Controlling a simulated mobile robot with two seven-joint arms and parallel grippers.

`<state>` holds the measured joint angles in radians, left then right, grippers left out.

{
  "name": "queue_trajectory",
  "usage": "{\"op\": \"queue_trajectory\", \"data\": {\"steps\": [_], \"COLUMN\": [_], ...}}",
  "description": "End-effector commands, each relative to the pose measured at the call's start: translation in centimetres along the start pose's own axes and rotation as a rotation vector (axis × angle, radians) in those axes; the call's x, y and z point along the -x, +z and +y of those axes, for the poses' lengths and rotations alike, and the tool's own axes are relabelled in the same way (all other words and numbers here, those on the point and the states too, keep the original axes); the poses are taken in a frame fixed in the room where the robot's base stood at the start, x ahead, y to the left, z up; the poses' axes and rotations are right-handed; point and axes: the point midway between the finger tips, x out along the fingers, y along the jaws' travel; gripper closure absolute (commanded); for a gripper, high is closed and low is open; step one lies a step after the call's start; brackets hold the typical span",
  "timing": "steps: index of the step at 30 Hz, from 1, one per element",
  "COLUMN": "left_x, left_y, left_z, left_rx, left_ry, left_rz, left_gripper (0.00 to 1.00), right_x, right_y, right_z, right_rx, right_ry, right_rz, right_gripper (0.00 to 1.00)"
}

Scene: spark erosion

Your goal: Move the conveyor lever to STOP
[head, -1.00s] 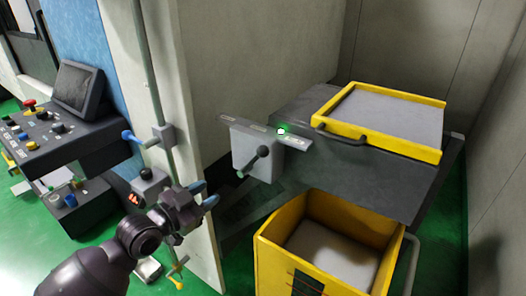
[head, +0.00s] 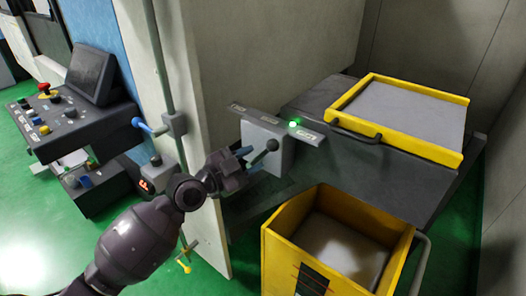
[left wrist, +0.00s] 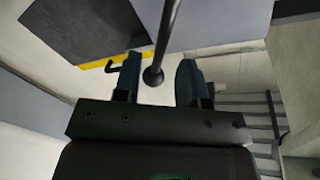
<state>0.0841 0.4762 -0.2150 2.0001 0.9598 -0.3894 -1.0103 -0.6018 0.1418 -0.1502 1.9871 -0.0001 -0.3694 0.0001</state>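The conveyor lever (head: 265,151) is a dark rod on the front of a grey box (head: 283,150). It slants down and left from its pivot. Above it is a grey strip (head: 268,119) with small labels too small to read, and a green light (head: 294,123) glows towards its right end. My left gripper (head: 249,160) is at the lever's lower left end, its blue fingers spread. In the left wrist view the lever's rod and ball end (left wrist: 153,76) lie between the open fingers (left wrist: 157,78), with gaps showing on both sides. My right gripper is out of view.
A yellow-rimmed tray (head: 408,110) sits on the dark conveyor (head: 320,95) at the right. A yellow bin (head: 335,245) stands below it. A wall edge with a vertical pipe (head: 160,70) and a control desk (head: 75,125) are at the left.

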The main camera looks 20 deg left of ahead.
Motion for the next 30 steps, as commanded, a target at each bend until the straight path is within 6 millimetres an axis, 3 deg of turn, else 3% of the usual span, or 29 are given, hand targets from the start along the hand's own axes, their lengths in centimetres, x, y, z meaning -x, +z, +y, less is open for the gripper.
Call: {"op": "queue_trajectory", "data": {"steps": [3,9,20,28,30], "left_x": [-1.8,-3.6,-4.1,-4.0,-4.0], "left_y": [-0.2,0.0,0.0,0.0,0.0], "left_z": [0.0,0.0,0.1,0.1,0.1], "left_rx": [0.002,0.001,0.0,0.0,0.0], "left_ry": [0.0,0.001,0.001,0.001,0.001], "left_rz": [0.001,0.0,-0.001,-0.001,-0.001], "left_gripper": [0.62,0.62,0.62,1.0,1.0], "right_x": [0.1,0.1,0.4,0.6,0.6], "right_y": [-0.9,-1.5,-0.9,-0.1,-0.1], "right_z": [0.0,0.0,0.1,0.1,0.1], "right_rx": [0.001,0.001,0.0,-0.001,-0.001], "right_ry": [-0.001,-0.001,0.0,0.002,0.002], "right_rz": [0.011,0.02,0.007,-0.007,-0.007], "right_gripper": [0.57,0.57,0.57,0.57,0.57]}}
